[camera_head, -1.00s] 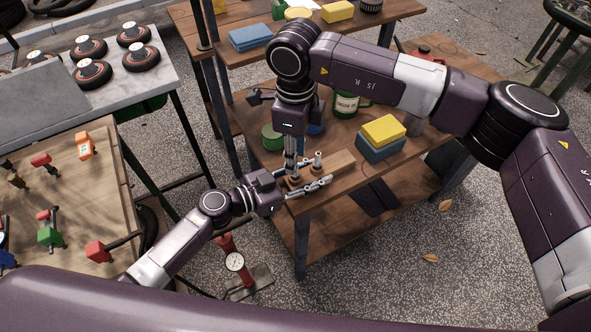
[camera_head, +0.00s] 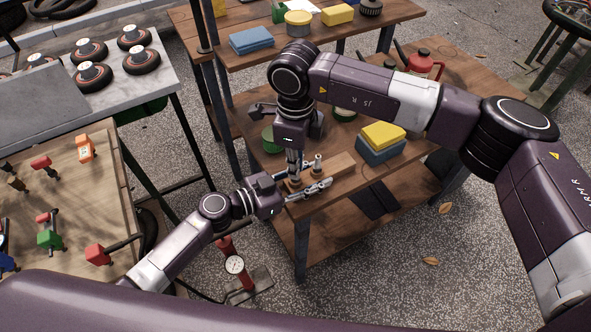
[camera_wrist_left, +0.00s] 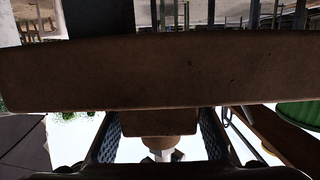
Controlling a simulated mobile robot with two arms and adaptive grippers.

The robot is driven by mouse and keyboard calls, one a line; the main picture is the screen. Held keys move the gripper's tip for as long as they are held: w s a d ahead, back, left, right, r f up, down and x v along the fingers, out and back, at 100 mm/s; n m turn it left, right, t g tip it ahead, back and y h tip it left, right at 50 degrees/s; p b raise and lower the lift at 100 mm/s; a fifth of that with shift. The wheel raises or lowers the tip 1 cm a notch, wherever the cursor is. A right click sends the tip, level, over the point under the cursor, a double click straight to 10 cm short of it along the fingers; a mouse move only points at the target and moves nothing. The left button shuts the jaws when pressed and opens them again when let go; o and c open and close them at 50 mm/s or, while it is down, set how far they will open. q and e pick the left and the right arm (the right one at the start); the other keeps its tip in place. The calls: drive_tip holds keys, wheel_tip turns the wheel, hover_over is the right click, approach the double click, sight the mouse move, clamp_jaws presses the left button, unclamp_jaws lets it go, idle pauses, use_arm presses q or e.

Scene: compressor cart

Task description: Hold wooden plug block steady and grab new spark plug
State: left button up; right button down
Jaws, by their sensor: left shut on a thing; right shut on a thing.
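The wooden plug block (camera_head: 338,167) lies on the upper shelf of the wooden cart, near its front left corner. A spark plug (camera_head: 318,162) stands upright in it. My left gripper (camera_head: 308,190) is shut on the block's left end, its fingers pointing right. In the left wrist view, the block (camera_wrist_left: 160,70) spans the picture, with part of it between the fingers of my left gripper (camera_wrist_left: 160,135). My right gripper (camera_head: 294,178) points down over the block's left end, shut on a second spark plug, mostly hidden by its fingers. That plug's lower end is at the block.
A yellow and blue sponge stack (camera_head: 382,142) sits right of the block. A green tin (camera_head: 268,138) and a red can (camera_head: 426,64) stand farther back. A bench with red and green tools (camera_head: 75,200) is at the left. A red gauge pump (camera_head: 234,264) stands below.

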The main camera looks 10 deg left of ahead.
wheel_tip(320, 180, up, 10)
drive_tip(key=shift+r, duration=0.1)
use_arm(q)
drive_tip(key=o, duration=1.3)
drive_tip(key=v, duration=1.2)
